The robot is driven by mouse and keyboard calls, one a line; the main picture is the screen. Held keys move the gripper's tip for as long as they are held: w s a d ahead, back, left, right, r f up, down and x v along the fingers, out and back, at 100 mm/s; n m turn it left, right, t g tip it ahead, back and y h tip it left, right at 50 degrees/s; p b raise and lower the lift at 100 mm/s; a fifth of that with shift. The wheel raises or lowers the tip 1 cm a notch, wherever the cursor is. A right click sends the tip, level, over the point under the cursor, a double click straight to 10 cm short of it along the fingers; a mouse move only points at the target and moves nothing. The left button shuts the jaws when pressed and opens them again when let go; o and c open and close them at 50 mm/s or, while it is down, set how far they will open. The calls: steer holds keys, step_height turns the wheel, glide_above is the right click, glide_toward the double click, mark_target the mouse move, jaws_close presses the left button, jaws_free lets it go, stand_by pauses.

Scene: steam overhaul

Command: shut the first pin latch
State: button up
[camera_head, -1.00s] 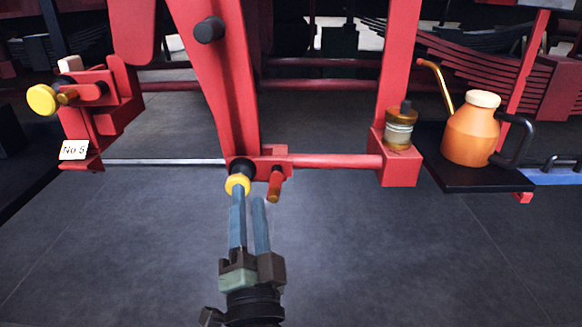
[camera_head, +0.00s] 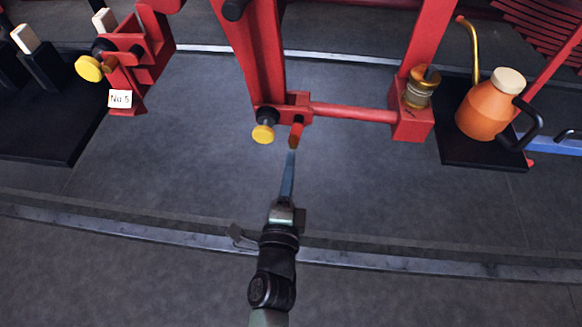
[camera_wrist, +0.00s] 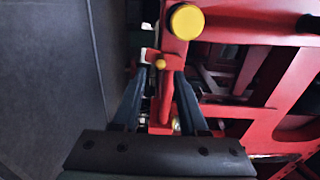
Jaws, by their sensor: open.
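A pin latch with a yellow knob (camera_head: 263,134) on a black collar sits at the foot of a slanted red arm. A yellow knob (camera_wrist: 186,21) shows above. Another yellow-knobbed latch (camera_head: 88,68) stands at left by a "No 5" tag (camera_head: 120,99).
A red crossbar (camera_head: 350,112) runs right to a red block with a brass and glass cup (camera_head: 420,86). An orange oil can (camera_head: 487,106) stands on a dark tray at right. Open grey floor lies in front, with a metal rail (camera_head: 150,232) across it.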

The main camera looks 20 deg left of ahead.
mark_target(292, 146)
steer(key=shift+x, duration=2.9)
jaws_close()
steer(key=shift+a, duration=0.1)
